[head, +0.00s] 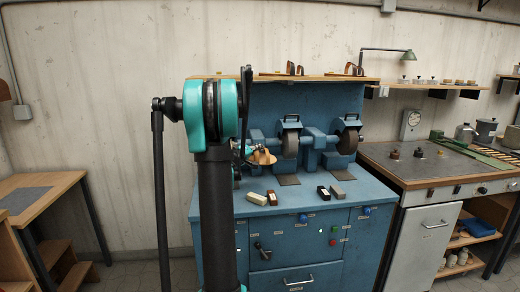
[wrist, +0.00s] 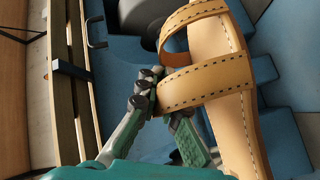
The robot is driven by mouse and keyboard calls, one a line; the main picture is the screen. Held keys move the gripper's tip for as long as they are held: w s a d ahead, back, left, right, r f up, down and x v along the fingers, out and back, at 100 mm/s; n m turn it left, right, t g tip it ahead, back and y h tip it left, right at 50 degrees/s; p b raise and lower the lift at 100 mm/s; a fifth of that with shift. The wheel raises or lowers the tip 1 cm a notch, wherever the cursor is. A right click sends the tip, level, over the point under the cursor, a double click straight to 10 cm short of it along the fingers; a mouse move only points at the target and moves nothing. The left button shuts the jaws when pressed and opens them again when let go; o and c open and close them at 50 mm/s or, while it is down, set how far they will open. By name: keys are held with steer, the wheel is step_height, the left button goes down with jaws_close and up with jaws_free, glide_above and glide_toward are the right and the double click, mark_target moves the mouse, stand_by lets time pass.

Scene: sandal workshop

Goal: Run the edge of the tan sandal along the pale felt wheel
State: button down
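The tan sandal (wrist: 232,105), with two dark-stitched straps, fills the right of the wrist view. My gripper (wrist: 163,108) is shut on the side of its nearer strap; the exact contact is partly hidden. In the head view the sandal (head: 263,157) is held above the blue bench, just left of a dark wheel (head: 290,142). A grey wheel (wrist: 142,14) shows behind the sandal at the top of the wrist view. I cannot make out a pale felt wheel; my arm hides the bench's left part in the head view.
Another dark wheel (head: 348,140) stands to the right on the blue bench (head: 300,209). Several small blocks lie on the bench front, including a white one (head: 256,198). A wooden shelf (head: 325,78) runs above. A grey-topped counter (head: 440,165) adjoins at right.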

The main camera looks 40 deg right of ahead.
steer(key=shift+w+a, duration=0.25)
steer(key=shift+a, duration=0.5)
steer(key=shift+w+a, duration=0.15)
stand_by(1.3)
steer(key=shift+w+a, duration=0.15)
steer(key=shift+a, duration=0.15)
steer(key=shift+w+a, duration=0.2)
steer(key=shift+a, duration=0.2)
steer(key=shift+w+a, duration=0.15)
steer(key=shift+a, duration=0.2)
steer(key=shift+w+a, duration=0.25)
steer(key=shift+a, duration=0.3)
steer(key=shift+w+a, duration=0.25)
steer(key=shift+a, duration=0.25)
stand_by(1.1)
steer(key=shift+w+a, duration=0.2)
steer(key=shift+a, duration=0.7)
steer(key=shift+w, duration=0.15)
stand_by(1.5)
